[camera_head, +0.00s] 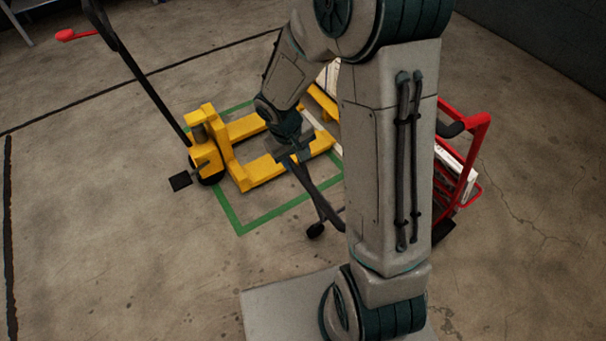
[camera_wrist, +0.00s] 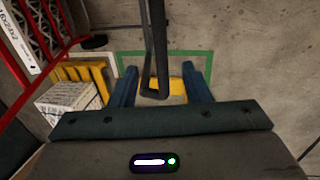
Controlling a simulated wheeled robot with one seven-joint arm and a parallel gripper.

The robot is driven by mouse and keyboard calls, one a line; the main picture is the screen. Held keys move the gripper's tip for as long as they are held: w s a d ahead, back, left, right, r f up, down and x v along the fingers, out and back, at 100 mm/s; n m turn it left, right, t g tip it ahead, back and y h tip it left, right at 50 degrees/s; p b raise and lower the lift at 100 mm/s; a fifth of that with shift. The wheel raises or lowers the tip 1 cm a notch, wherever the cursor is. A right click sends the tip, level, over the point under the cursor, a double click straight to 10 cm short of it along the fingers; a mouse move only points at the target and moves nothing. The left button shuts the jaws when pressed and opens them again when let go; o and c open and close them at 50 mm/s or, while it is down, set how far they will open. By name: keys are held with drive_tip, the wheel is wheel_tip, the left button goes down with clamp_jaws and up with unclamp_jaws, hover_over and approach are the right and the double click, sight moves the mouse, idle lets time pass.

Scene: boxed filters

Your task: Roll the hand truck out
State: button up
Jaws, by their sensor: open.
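The red hand truck (camera_head: 478,140) stands at the right in the head view, partly hidden behind my arm. Its red frame (camera_wrist: 62,47) shows at the left of the wrist view, with a labelled boxed filter (camera_wrist: 18,42) beside it. My gripper (camera_head: 290,152) is open and points down near the yellow pallet jack (camera_head: 205,150). In the wrist view my two blue fingers (camera_wrist: 160,88) are apart. A dark bar with a looped end (camera_wrist: 155,55) shows between them; I cannot tell whether they touch it. The hand truck's lower part is mostly hidden.
Green tape (camera_head: 240,228) outlines a floor area around the pallet jack. The jack's black handle (camera_head: 150,90) rises to the upper left. A white printed box (camera_wrist: 72,102) lies low at the left of the wrist view.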

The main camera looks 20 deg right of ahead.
sight(303, 179)
drive_tip(key=f, duration=0.3)
drive_tip(key=d+f, duration=0.1)
drive_tip(key=f, duration=0.3)
drive_tip(key=d+f, duration=0.1)
drive_tip(key=f, duration=0.2)
drive_tip(key=shift+w+f+b, duration=0.2)
drive_tip(key=shift+w+b, duration=0.1)
drive_tip(key=shift+b, duration=0.05)
clamp_jaws()
